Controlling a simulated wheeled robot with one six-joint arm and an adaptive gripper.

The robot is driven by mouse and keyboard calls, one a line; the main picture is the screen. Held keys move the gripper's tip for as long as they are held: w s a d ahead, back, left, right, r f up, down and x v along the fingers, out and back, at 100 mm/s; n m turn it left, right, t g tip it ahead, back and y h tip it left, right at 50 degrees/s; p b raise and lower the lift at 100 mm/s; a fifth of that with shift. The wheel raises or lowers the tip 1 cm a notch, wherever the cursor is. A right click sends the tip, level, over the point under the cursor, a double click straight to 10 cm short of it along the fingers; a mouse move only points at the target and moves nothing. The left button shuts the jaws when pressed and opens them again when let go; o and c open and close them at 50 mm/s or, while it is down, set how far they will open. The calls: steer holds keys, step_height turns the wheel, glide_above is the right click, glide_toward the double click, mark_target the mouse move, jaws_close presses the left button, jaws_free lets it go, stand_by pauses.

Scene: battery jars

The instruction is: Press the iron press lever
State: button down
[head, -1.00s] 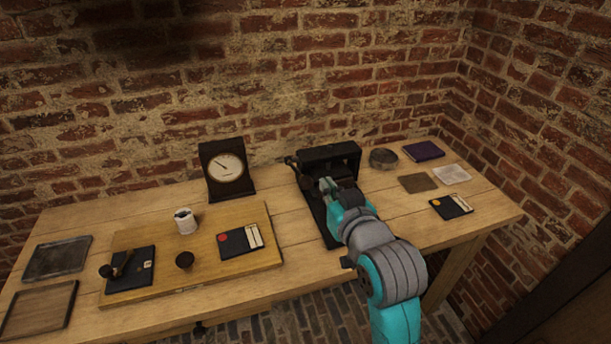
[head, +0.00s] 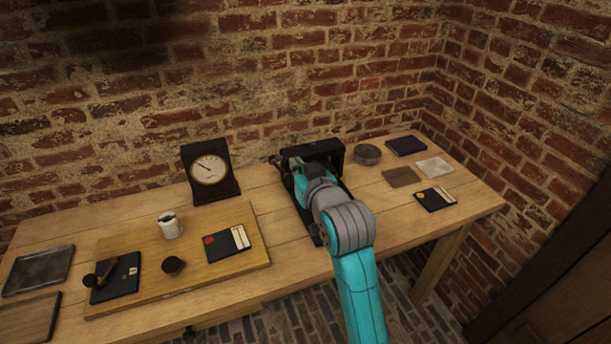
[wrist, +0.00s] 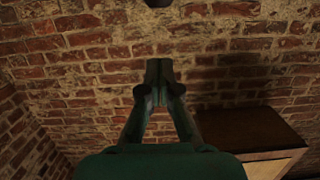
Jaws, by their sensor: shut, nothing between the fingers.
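The black iron press (head: 326,150) stands at the back of the wooden table, against the brick wall. A small dark end that may be part of its lever (head: 275,160) shows at its left side. My arm covers much of the press front and base, so the rest of the lever is hidden. In the wrist view my gripper (wrist: 159,72) is shut and empty, in front of brick wall. I cannot tell whether it touches the lever.
A dark clock-like gauge (head: 210,172) stands left of the press. A wooden board (head: 190,286) holds a white jar (head: 169,226), a dark knob (head: 173,265) and dark cards. A round tin (head: 367,154) and a purple book (head: 406,145) sit to the right.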

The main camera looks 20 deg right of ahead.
steer(key=shift+w+a+f, duration=0.1)
steer(key=shift+w+f, duration=0.2)
steer(key=shift+f, duration=0.4)
steer(key=shift+w+d+f, duration=0.1)
steer(key=shift+w+f, duration=0.25)
steer(key=shift+f, duration=0.4)
steer(key=shift+w+a+f, duration=0.1)
steer(key=shift+w+f, duration=0.2)
steer(key=shift+f, duration=0.4)
